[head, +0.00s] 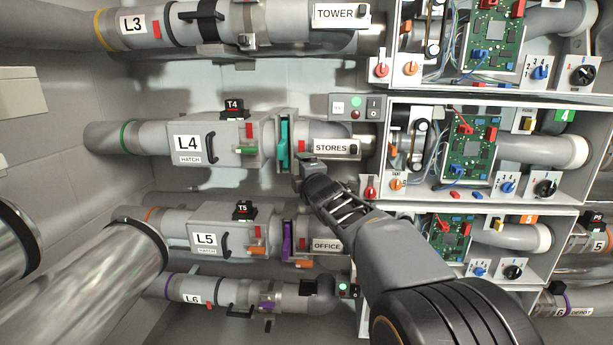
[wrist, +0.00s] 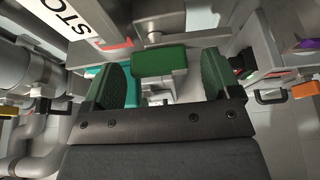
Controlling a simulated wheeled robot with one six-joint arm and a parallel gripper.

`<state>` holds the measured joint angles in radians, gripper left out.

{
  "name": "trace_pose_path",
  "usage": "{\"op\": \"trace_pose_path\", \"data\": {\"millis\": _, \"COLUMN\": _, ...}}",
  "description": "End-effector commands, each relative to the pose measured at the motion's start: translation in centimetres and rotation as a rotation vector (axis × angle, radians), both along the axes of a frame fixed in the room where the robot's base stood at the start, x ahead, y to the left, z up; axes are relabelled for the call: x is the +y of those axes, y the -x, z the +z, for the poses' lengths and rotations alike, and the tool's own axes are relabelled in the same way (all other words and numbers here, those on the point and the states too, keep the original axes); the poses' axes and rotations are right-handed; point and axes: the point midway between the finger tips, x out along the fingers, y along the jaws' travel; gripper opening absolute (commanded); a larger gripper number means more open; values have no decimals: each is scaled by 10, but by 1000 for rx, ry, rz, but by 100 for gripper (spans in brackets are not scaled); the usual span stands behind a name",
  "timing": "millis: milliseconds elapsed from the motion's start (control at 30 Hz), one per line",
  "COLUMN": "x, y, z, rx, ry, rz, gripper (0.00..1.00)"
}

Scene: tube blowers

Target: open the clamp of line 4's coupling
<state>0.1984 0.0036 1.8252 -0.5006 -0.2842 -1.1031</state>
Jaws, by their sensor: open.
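Line 4's pipe carries the L4 label (head: 187,143) in the head view. Its coupling shows a teal part (head: 283,142) just left of the STORES label (head: 331,148). A green handle (head: 245,150) sits left of the teal part. My gripper (head: 308,168) is just below and right of the coupling. In the wrist view my gripper (wrist: 163,78) is open, with a green block (wrist: 160,62) beyond and between its fingertips. The block looks like a clamp handle on a metal stem; contact cannot be told. Teal shows behind the left finger.
Line 5 with the L5 label (head: 205,239) runs below, with a purple coupling part (head: 287,242) and orange handles. Line 3's pipe (head: 135,27) runs above. Open circuit cabinets (head: 480,150) stand to the right. Shiny ducts (head: 105,285) stand at lower left.

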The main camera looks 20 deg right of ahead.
Motion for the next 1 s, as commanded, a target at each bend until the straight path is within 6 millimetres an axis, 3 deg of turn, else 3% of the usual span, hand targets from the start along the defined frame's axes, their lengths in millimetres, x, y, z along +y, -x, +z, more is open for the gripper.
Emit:
{"op": "trace_pose_path", "data": {"millis": 167, "x": 1, "y": 15, "z": 2, "rx": -2, "ry": 0, "rz": -1, "gripper": 83}}
{"op": "trace_pose_path", "data": {"millis": 700, "x": 7, "y": 116, "z": 3, "rx": -1, "ry": 1, "rz": -2, "gripper": 83}}
{"op": "trace_pose_path", "data": {"millis": 1000, "x": 9, "y": 138, "z": 1, "rx": 0, "ry": 1, "rz": 0, "gripper": 83}}
